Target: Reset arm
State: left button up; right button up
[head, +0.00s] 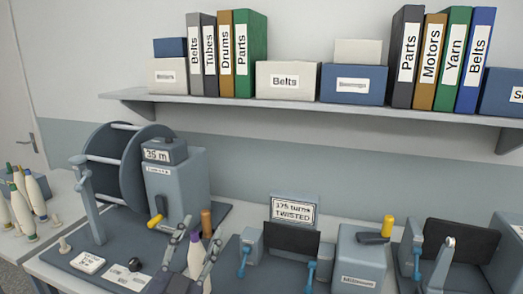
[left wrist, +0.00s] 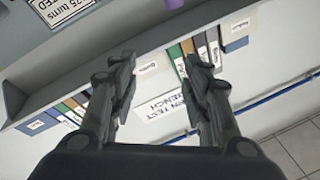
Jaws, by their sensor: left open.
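My left gripper (head: 202,232) is at the lower middle of the head view, in front of the bench equipment. Its two dark fingers stand apart. They also show spread in the left wrist view (left wrist: 158,62), with nothing between the pads. A white bobbin with a purple tip (head: 195,258) shows between the fingers in the head view, partly hidden by them. A purple bit (left wrist: 175,4) is at the top edge of the left wrist view, clear of the fingers. My right gripper is in neither view.
A reel (head: 128,165) and a "35 m" counter box (head: 175,190) stand at left. White bobbins (head: 24,205) stand on the far-left table. The "375 turns TWISTED" tester (head: 293,211) and a yellow-handled box (head: 360,265) are right. A shelf (head: 300,107) with binders runs above.

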pick_arm(q)
jog(key=s+a+f+n+g+y, duration=0.1)
jog(key=s+a+f+n+g, duration=0.15)
jog(key=f, duration=0.55)
jog(key=s+a+f+n+g+y, duration=0.15)
jog(key=s+f+g, duration=0.25)
jog(key=f, duration=0.4)
jog(key=s+a+f+n+g+y, duration=0.1)
jog(key=s+a+f+g+y, duration=0.15)
jog(key=f, duration=0.45)
jog(key=s+a+f+g+h, duration=0.1)
jog(key=s+f+g, duration=0.4)
jog(key=s, duration=0.4)
jog(key=s+f+g+h, duration=0.1)
jog(key=s+f+g, duration=0.2)
jog(key=s+f, duration=0.5)
notch_tip(320, 180, down, 28)
jog(key=s+g+b, duration=0.1)
jog(key=s+b, duration=0.1)
jog(key=b, duration=0.3)
jog(key=s+a+f+b, duration=0.1)
jog(key=s+f+b, duration=0.1)
jog(key=s+f, duration=0.7)
jog(key=s+a+f+g+b, duration=0.1)
jog(key=s+a+f+b, duration=0.1)
jog(key=s+f, duration=0.7)
notch_tip(320, 180, down, 5)
jog(key=shift+a+r+y+b, duration=0.2)
jog(key=shift+y+b, duration=0.1)
jog(key=shift+b, duration=0.2)
